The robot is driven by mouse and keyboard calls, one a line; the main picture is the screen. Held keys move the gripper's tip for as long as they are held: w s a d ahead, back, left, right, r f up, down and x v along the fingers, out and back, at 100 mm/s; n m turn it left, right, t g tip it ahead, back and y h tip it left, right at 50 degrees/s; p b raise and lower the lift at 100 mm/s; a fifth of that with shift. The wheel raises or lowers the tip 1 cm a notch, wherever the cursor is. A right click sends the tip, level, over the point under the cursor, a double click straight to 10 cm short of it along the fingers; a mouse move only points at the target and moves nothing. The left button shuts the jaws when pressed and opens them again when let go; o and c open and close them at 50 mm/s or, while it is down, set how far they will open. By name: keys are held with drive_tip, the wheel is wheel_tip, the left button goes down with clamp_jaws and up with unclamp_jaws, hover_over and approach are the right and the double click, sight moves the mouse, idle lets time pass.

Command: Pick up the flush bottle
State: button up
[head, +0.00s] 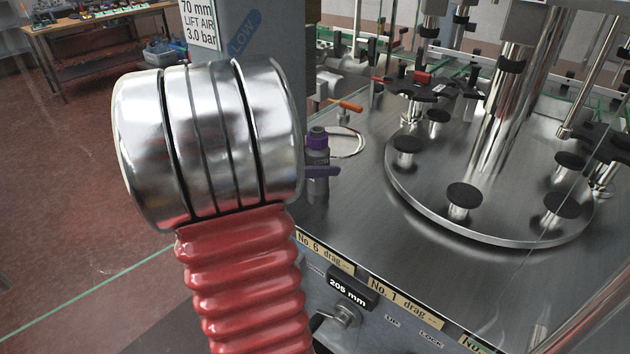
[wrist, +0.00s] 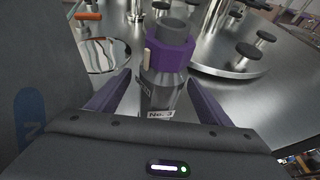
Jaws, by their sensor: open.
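The flush bottle, a grey bottle with a purple collar and a grey cap (wrist: 170,58), stands upright between the fingers of my gripper (wrist: 160,80) in the wrist view. A pale label on its lower front reads about "No. 3". The purple fingers are open, one on each side of the bottle, with a gap visible at the left. Contact on the right cannot be told. In the head view the bottle (head: 317,140) stands on the steel deck, just right of my arm. One purple finger of my gripper (head: 322,171) crosses its front; the rest is hidden.
A round steel turntable (head: 430,195) with several black-topped posts lies to the right. A grey column (head: 262,40) stands close at the left. The deck's front edge carries labels and a knob.

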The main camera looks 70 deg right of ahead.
drive_tip(key=shift+x, duration=2)
drive_tip(key=shift+r, duration=0.1)
drive_tip(key=shift+c, duration=0.2)
drive_tip(key=c, duration=1.7)
